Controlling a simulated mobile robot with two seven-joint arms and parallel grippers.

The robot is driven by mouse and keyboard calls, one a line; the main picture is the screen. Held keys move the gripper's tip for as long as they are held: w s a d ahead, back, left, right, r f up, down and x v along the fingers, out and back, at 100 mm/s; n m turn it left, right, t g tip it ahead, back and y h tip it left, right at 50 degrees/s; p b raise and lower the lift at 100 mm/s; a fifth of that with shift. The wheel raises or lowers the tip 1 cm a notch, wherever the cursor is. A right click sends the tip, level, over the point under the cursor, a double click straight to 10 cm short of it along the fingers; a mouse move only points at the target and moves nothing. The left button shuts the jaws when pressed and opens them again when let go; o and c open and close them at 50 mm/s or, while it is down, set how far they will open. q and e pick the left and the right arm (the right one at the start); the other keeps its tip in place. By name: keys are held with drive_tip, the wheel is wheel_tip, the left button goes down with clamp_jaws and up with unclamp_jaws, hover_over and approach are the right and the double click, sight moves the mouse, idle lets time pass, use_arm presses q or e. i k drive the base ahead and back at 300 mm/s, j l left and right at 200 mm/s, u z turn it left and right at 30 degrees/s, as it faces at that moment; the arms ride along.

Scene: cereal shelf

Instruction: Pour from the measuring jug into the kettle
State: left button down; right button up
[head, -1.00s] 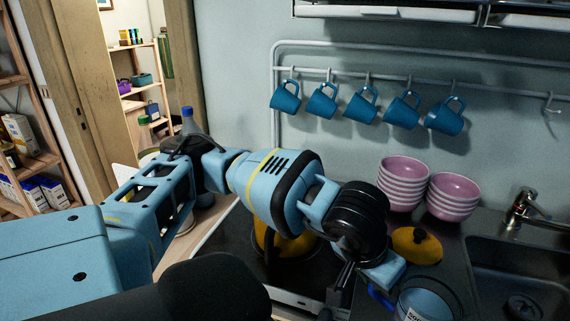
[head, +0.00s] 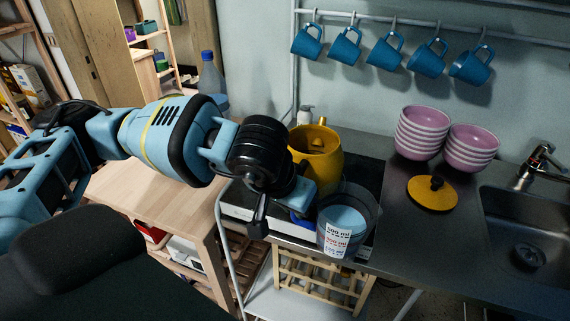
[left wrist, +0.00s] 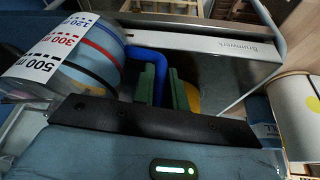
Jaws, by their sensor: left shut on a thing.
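The clear measuring jug (head: 345,238) with a blue handle and "500 ml" label is held just in front of the kettle, looking roughly upright with light blue contents. It also shows in the left wrist view (left wrist: 75,55). My left gripper (left wrist: 163,88) is shut on its blue handle (left wrist: 138,62); in the head view its fingers are largely hidden. The yellow kettle (head: 318,155) stands on the dark hob with its top open, its lower part hidden behind the jug and my gripper. The yellow lid (head: 432,195) with a black knob lies on the counter. My right gripper is out of view.
Stacked pink bowls (head: 420,135) stand behind the lid. The sink (head: 525,230) is at the right. Blue mugs (head: 345,48) hang from a rail above. A clear bottle (head: 209,78) stands behind my left arm. A wooden table (head: 165,200) is left of the hob.

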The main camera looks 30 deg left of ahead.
sight(318, 151)
drive_tip(key=i+l+u, duration=0.1)
drive_tip(key=u, duration=0.75)
drive_tip(key=k+j+z, duration=0.2)
drive_tip(key=j, duration=0.2)
drive_tip(key=i, duration=0.1)
